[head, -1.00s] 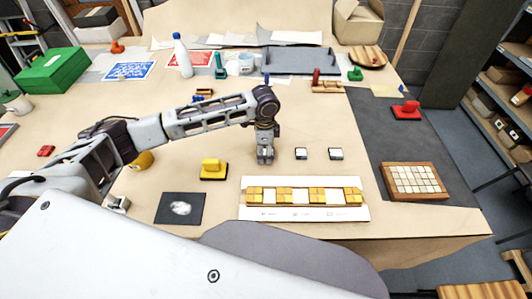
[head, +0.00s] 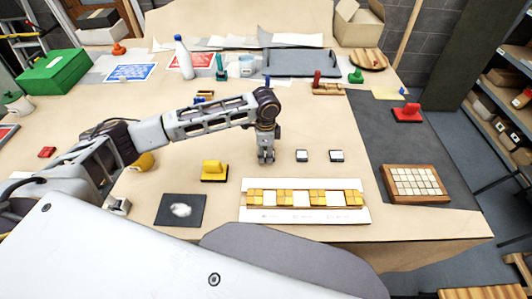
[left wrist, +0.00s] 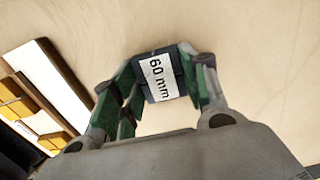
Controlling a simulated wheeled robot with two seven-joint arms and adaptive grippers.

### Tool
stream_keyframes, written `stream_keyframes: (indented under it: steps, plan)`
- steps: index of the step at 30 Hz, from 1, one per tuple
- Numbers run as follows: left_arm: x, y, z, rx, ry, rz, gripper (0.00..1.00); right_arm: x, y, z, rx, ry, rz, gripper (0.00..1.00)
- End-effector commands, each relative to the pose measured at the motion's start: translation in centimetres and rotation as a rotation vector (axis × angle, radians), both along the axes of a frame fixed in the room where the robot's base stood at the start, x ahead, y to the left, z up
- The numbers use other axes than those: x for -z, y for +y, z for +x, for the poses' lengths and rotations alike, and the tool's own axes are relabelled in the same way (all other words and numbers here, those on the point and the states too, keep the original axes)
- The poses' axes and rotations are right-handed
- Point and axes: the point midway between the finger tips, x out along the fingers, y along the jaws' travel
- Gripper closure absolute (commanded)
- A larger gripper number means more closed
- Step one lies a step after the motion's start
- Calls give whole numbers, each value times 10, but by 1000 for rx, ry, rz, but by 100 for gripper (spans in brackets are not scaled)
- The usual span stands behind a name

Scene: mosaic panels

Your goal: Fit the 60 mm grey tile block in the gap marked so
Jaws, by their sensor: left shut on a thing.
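The 60 mm tile block (left wrist: 158,78) shows in the left wrist view, with dark sides and a white label reading "60 mm". My left gripper (left wrist: 155,85) is shut on it, with fingers on two opposite sides. In the head view my left gripper (head: 266,159) points down at the table behind the mosaic panel (head: 300,215), hiding most of the block. The panel is white, with a row of orange tiles and white gaps between them. Its gap markings are too small to read. My right gripper is not in view.
Two similar white-topped blocks (head: 302,156) (head: 336,156) stand right of the gripper. A yellow-handled block (head: 214,170) and a dark card (head: 181,210) lie to the left. A wooden tray of pale tiles (head: 415,198) is at the right. The table between gripper and panel is clear.

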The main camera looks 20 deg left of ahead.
Motion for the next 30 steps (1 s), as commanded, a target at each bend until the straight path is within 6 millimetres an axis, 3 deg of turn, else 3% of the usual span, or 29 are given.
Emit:
stream_keyframes:
  steps: [8, 21, 30]
  plan:
    - [-20, -1, 1, 1, -2, -1, 82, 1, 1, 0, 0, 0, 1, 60]
    - [-82, 0, 1, 0, -3, -1, 82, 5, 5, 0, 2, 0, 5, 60]
    - [-99, 0, 1, -1, -1, -1, 82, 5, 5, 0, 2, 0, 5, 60]
